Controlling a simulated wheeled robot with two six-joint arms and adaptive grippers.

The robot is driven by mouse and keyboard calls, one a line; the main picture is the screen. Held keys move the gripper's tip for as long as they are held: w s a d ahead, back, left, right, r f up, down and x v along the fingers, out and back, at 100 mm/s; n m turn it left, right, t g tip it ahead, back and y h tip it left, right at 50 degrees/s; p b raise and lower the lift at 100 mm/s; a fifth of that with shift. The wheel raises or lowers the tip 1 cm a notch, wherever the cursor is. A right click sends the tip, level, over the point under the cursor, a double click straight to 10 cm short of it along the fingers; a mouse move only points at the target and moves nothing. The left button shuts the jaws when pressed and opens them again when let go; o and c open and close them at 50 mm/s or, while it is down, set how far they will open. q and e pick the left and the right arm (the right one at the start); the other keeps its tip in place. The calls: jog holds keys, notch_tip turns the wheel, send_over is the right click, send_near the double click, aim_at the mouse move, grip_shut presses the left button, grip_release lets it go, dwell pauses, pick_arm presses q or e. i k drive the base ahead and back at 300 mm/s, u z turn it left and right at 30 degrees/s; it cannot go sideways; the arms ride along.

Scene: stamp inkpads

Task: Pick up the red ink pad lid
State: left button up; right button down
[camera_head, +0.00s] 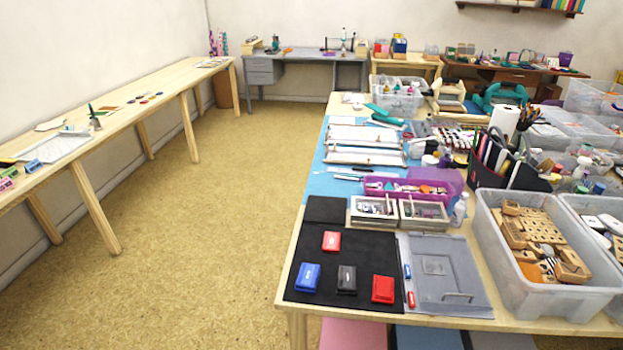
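Two red pieces lie on the black mat (322,262) at the near left corner of the right-hand table. The smaller, flatter red piece (331,241) with a pale mark on top is near the mat's middle. The larger red piece (382,289) is at the mat's near right. I cannot tell for sure which of them is the red ink pad lid. A blue ink pad (308,277) and a black ink pad (346,279) lie to its left. Neither of my grippers is in view.
A grey clipboard-like tray (470,262) lies right of the mat, with a small blue and a small red item at its left edge. Two small boxes (374,209) stand behind the mat. A clear bin (488,252) of wooden pieces stands at right. The floor (200,230) at left is clear.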

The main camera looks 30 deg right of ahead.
aim_at(332, 240)
jog(key=z, duration=1.5)
